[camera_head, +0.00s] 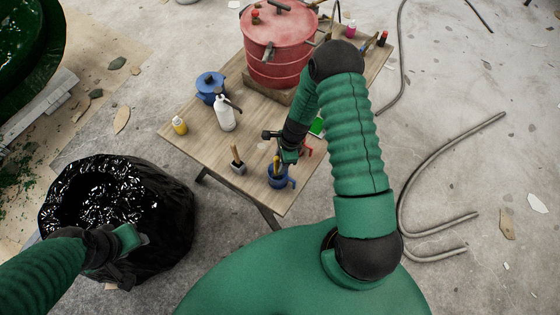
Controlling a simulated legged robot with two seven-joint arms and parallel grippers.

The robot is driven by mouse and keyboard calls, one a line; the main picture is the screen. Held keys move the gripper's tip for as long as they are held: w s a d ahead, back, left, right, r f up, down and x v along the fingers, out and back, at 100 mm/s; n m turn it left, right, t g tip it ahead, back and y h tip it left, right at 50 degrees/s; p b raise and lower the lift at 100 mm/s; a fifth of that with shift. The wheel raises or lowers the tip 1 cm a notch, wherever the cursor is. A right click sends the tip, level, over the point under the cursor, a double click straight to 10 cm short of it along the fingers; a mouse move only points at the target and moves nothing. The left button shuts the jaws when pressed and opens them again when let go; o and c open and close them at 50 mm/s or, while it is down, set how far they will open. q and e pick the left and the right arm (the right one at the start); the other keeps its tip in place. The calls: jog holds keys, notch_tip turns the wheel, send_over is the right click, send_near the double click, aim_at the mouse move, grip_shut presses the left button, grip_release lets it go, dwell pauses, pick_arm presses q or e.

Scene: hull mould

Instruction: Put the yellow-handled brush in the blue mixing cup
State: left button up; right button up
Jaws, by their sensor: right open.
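The blue mixing cup (281,182) stands near the front corner of the wooden table. The yellow-handled brush (276,164) shows upright at the cup, its yellow handle sticking up above the rim; its lower end is hidden and appears to be inside the cup. My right gripper (286,163) is open, just above the cup and close beside the handle; I cannot tell whether it touches either. My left gripper (138,240) is low at the left, in front of the black bag, and its jaws are not clear.
A grey pot (238,168) with a brown-handled brush stands left of the cup. A red item (306,149) lies to its right. A black bag (165,210) stands left of the table.

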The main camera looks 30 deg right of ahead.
pick_arm(q)
jog(key=shift+a, duration=0.3)
pick_arm(e)
jog(key=shift+a+r, duration=0.1)
jog(key=shift+a, duration=0.15)
jog(key=shift+s+d, duration=0.1)
jog(key=shift+d, duration=0.05)
pick_arm(q)
jog(key=shift+d, duration=0.15)
pick_arm(e)
jog(key=shift+s+d, duration=0.2)
jog(key=shift+d, duration=0.3)
jog(key=shift+s+d, duration=0.15)
jog(key=shift+d, duration=0.35)
pick_arm(q)
jog(key=shift+d, duration=0.1)
jog(key=shift+f, duration=0.1)
